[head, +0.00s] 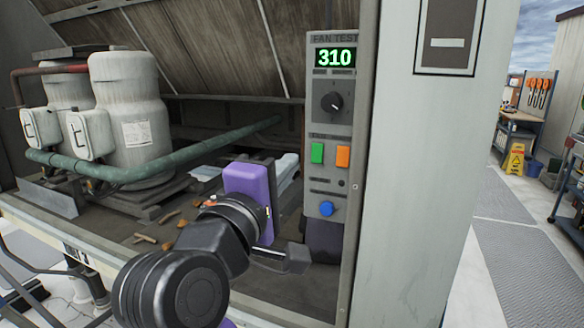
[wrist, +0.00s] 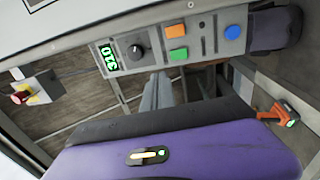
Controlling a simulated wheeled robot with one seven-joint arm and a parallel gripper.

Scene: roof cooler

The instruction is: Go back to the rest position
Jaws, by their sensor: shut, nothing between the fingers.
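My gripper (head: 250,198) shows in the head view as a purple body at the end of my dark arm, in front of the cooler's open bay. It stands left of and below the fan test panel (head: 330,120), apart from its buttons. In the wrist view the purple body (wrist: 180,150) fills the bottom; the fingers are not clearly seen. The gripper is shut and empty. The panel display (head: 335,57) reads 310 in green. Below it are a dark knob (head: 331,102), a green button (head: 317,153), an orange button (head: 343,157) and a blue button (head: 326,208).
White tanks (head: 130,115) and a green pipe (head: 150,172) stand left of my gripper. Dry leaves lie on the bay floor. In the wrist view an orange-handled item (wrist: 278,114) is at right and a red knob (wrist: 19,97) at left. A walkway (head: 510,270) is at right.

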